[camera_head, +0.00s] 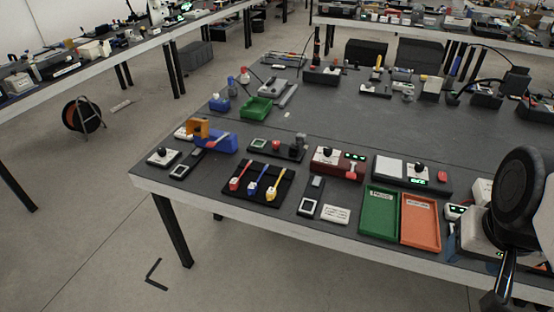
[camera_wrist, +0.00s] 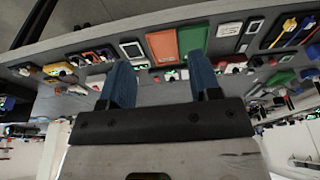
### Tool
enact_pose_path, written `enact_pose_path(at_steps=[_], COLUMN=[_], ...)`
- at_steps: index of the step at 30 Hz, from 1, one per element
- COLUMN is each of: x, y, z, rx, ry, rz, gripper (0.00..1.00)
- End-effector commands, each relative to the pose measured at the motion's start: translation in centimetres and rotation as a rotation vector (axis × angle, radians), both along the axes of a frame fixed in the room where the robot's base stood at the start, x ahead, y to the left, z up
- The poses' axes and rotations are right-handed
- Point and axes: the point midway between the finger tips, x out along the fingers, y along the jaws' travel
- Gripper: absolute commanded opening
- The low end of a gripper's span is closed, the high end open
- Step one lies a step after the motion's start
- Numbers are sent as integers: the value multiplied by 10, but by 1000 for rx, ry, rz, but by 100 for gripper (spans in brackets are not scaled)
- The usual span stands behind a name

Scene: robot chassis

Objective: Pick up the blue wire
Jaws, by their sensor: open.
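The blue wire (camera_head: 252,188) lies on a black tray (camera_head: 266,171) near the front edge of the table, between a red wire (camera_head: 240,177) and a yellow wire (camera_head: 273,189). In the wrist view the tray shows small at the upper right, partly cut off by the picture edge. My gripper (camera_wrist: 162,75) has two blue fingers set wide apart with nothing between them. It is well away from the wire, over toward the right end of the table as the head view shows my arm.
Green (camera_head: 379,213) and orange (camera_head: 420,221) bins stand right of the tray, with a small device and a white label card (camera_head: 336,214) between. A blue and orange holder (camera_head: 215,138) stands behind left. A red-brown box (camera_head: 338,162) stands behind right.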

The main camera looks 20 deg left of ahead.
Motion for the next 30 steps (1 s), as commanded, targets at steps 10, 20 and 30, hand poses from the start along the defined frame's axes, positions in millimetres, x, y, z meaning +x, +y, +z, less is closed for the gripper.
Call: enact_pose_path(at_steps=[10, 20, 30], x=[6, 56, 131], y=[3, 28, 81], z=[1, 7, 2], rx=[2, 16, 32], ry=[3, 28, 64], rz=[1, 9, 13], gripper=[57, 57, 57])
